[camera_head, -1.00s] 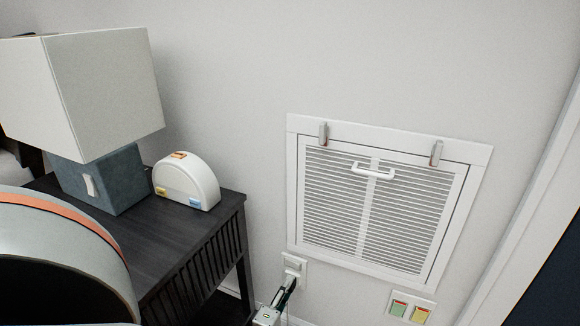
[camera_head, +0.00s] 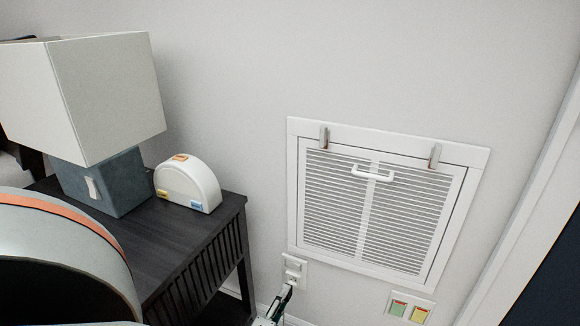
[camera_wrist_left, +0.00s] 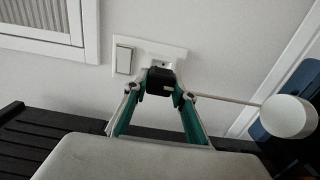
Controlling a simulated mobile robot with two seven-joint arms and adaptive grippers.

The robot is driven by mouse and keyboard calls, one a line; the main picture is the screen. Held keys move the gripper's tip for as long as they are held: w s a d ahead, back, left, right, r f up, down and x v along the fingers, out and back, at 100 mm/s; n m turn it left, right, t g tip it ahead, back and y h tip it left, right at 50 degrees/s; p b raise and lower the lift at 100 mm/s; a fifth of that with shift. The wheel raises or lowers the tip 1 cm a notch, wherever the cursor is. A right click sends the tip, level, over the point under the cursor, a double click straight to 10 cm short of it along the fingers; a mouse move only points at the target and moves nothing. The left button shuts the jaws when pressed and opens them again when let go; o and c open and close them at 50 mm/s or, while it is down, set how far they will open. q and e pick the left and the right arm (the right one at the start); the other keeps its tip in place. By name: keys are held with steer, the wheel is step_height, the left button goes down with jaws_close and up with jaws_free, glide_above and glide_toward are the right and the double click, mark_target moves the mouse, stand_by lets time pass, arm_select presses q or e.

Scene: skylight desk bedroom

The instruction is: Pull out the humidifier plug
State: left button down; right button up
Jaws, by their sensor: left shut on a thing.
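The wall outlet plate (camera_head: 293,272) is low on the wall, right of the nightstand. In the left wrist view, the plate (camera_wrist_left: 178,55) has a socket opening showing just beyond my fingertips. My left gripper (camera_head: 283,297) is just below the plate in the head view. In the left wrist view, its black fingertips (camera_wrist_left: 160,80) are shut on the plug, which is mostly hidden between them. The tips look slightly apart from the plate. A thin pale cord (camera_wrist_left: 225,99) runs right from the fingertips towards a white rounded object (camera_wrist_left: 288,117). My right gripper is not in view.
The dark slatted nightstand (camera_head: 226,222) holds a lamp (camera_head: 85,95) and a white half-round device (camera_head: 188,184). A white vent panel (camera_head: 380,210) with a handle is right of the outlet. Two coloured switches (camera_head: 410,307) are at lower right.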

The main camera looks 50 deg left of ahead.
arm_select(q)
steer(key=shift+v, duration=1.25)
